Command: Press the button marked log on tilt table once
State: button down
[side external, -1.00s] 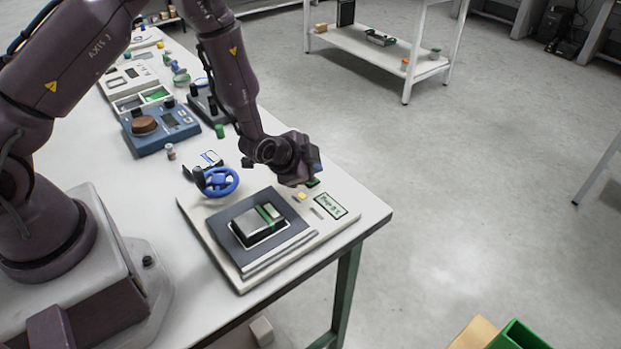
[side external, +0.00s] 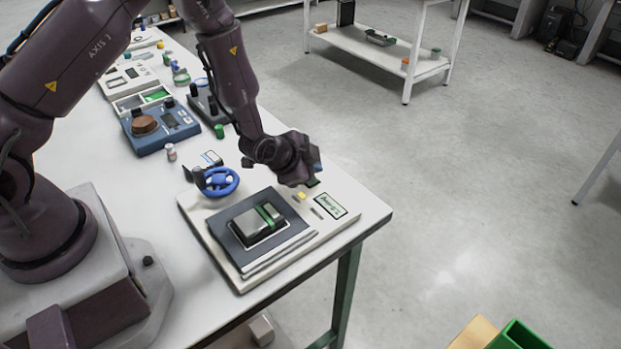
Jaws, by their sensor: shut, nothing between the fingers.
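The tilt table (side external: 210,255) has a pale base at the near end of the bench. It carries a dark plate (side external: 228,237) with a metal block (side external: 258,224) banded in green, and a blue handwheel (side external: 220,182). A yellow button (side external: 300,196) and a green button (side external: 313,183) sit along its far edge, beside a display (side external: 331,205). Their labels are too small to read. My gripper (side external: 302,183) is shut and empty, pointing down low over this edge near the green button. Its fingertips are partly hidden, so I cannot tell whether they touch a button.
A blue scale (side external: 160,138) with a brown round weight stands farther back on the bench (side external: 160,195). A small jar (side external: 171,152) and a green-capped piece (side external: 219,131) stand nearby. The bench's right edge is close to my gripper.

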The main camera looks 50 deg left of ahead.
jog(key=shift+f, duration=0.15)
dwell(0.5)
jog(key=shift+f, duration=0.3)
jog(key=shift+f, duration=0.35)
dwell(0.5)
dwell(0.4)
jog(key=shift+r, duration=0.8)
jog(key=shift+r, duration=2.5)
